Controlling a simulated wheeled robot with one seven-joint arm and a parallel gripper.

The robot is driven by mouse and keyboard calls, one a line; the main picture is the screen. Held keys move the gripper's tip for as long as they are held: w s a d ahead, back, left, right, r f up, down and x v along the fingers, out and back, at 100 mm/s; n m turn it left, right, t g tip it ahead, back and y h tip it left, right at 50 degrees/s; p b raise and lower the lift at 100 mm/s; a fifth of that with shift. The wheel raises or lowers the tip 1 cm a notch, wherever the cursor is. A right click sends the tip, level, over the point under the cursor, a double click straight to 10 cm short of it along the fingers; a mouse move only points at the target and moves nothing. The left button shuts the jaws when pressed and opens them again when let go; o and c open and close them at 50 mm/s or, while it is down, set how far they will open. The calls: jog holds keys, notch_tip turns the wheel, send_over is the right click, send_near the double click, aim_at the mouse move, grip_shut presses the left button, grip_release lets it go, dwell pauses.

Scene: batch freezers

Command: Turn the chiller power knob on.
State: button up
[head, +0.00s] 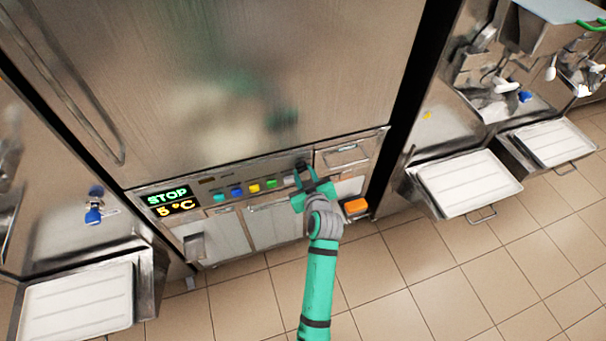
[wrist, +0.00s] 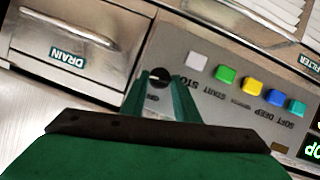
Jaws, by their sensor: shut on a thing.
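The chiller power knob (head: 301,164) is a small dark round knob at the right end of the button panel in the head view. In the wrist view the knob (wrist: 158,76) sits between my two green fingers. My gripper (head: 306,177) is at the panel, its fingers on either side of the knob and shut on it; it also shows in the wrist view (wrist: 160,84). The chiller display (head: 170,199) reads STOP and 5 °C. The fingers cover part of the knob, and I cannot tell which way it is turned.
White, green, yellow and blue buttons (wrist: 252,86) line the panel beside the knob. A drawer marked DRAIN (wrist: 75,40) is on its other side. An orange block (head: 356,206) is low at right. Machines with white trays (head: 467,182) stand on both sides. Tiled floor in front is clear.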

jog(key=shift+m+y, duration=0.7)
jog(key=shift+m, duration=0.1)
jog(key=shift+a+f+g, duration=0.1)
jog(key=shift+g, duration=0.3)
jog(key=o, duration=1)
jog(key=shift+o, duration=0.2)
jog(key=shift+s+d, duration=0.25)
jog(key=v, duration=1)
jog(key=shift+s, duration=0.2)
jog(key=shift+a, duration=0.1)
